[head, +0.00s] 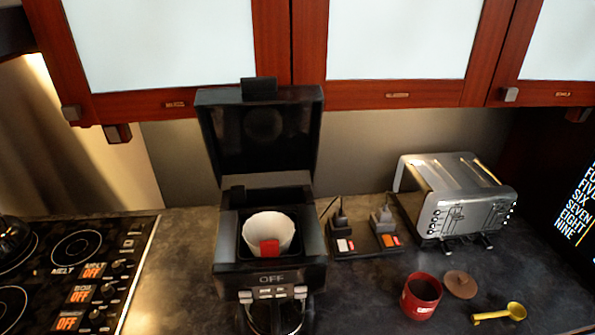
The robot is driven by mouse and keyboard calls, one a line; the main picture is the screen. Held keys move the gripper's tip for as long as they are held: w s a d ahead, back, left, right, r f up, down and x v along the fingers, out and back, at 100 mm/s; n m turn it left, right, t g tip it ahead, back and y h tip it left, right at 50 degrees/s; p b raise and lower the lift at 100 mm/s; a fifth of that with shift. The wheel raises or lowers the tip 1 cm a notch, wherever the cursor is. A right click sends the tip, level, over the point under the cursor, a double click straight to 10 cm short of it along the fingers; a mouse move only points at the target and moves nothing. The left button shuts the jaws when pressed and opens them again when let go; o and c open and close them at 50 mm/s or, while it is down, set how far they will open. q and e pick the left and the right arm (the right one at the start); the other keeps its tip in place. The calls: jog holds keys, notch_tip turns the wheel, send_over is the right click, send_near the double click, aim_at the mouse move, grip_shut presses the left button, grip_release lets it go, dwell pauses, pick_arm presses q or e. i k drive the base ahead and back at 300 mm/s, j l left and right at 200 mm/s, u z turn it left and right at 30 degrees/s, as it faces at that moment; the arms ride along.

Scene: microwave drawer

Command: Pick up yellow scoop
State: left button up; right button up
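The yellow scoop (499,313) lies on the dark countertop at the lower right in the head view. Its round bowl (516,310) is at the right end and its handle points left. It lies apart from the red canister and nothing holds it. Neither of my grippers can be made out in this view. A small pale sliver shows at the bottom right edge, too little to tell what it is.
A red canister (421,296) and a brown round lid (460,284) are left of the scoop. A silver toaster (458,199) stands behind. A coffee maker (268,277) with raised lid holds a white filter (268,231). A stove (75,265) is at left; cabinets (395,95) hang above.

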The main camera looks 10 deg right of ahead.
aim_at(516, 311)
jog(key=k+z, duration=0.1)
jog(key=z, duration=0.65)
jog(key=k+l+z, duration=0.15)
jog(key=z, duration=0.6)
jog(key=i+l, duration=0.15)
jog(key=l, duration=0.2)
jog(key=i+l, duration=0.15)
jog(key=l, duration=0.2)
